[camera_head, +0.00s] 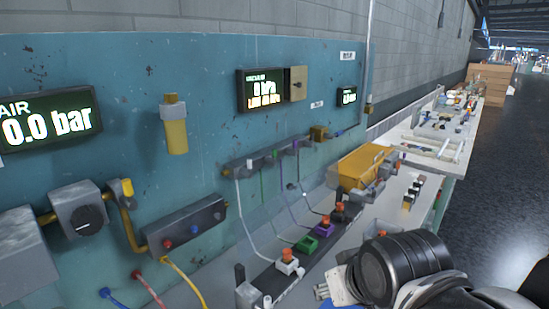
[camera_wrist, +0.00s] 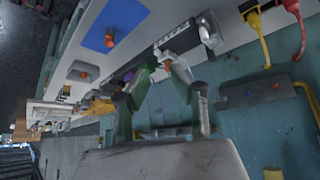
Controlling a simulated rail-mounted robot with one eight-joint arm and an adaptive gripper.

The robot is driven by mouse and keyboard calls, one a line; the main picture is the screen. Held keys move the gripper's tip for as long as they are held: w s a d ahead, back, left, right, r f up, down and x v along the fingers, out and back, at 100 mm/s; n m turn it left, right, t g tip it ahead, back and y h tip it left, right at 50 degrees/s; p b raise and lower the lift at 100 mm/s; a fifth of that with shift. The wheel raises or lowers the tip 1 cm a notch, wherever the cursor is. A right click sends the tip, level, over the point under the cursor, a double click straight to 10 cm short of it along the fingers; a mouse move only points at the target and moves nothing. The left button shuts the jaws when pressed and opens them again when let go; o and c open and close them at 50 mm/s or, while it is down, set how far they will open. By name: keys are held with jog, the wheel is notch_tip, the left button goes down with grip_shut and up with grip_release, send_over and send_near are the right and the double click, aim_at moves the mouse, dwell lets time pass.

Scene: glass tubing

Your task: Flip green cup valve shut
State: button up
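The green cup (camera_head: 306,245) with an orange-red top sits on the bench strip in the head view, between the white cup (camera_head: 287,262) and the purple cup (camera_head: 323,229). A thin green tube runs from it up to a grey wall manifold (camera_head: 275,155), which carries small coloured valve parts, one of them green (camera_head: 274,154). Handle positions are too small to read. My gripper (camera_wrist: 163,70) shows in the wrist view with its fingertips apart and nothing clearly held. In the head view my arm is at the lower right, and its fingertips cannot be made out.
A yellow box (camera_head: 364,167) stands behind the cups. A blue square with an orange knob (camera_wrist: 108,41) lies on the bench.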

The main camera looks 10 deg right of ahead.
jog(key=w+r+n+p, duration=0.1)
jog(key=w+r+n, duration=0.2)
jog(key=w, duration=0.1)
jog(key=w+r+n+h, duration=0.1)
jog(key=w+r+n, duration=0.3)
jog(key=shift+a+r+g+p, duration=0.15)
jog(key=shift+g+p, duration=0.15)
jog(key=shift+p, duration=0.05)
grip_shut()
jog(key=w+a+r+n+h+p, duration=0.1)
jog(key=w+a+r+n, duration=0.2)
jog(key=w+n, duration=0.3)
jog(key=w+a+r+n+h+p, duration=0.1)
jog(key=w+a+r+n+h, duration=0.1)
jog(key=w+a+r+n, duration=0.2)
jog(key=w+a+r+n+h+p, duration=0.2)
jog(key=w+n, duration=0.8)
jog(key=w, duration=0.6)
jog(key=shift+w+a+r, duration=0.2)
jog(key=shift+a+r, duration=0.45)
jog(key=shift+r, duration=0.1)
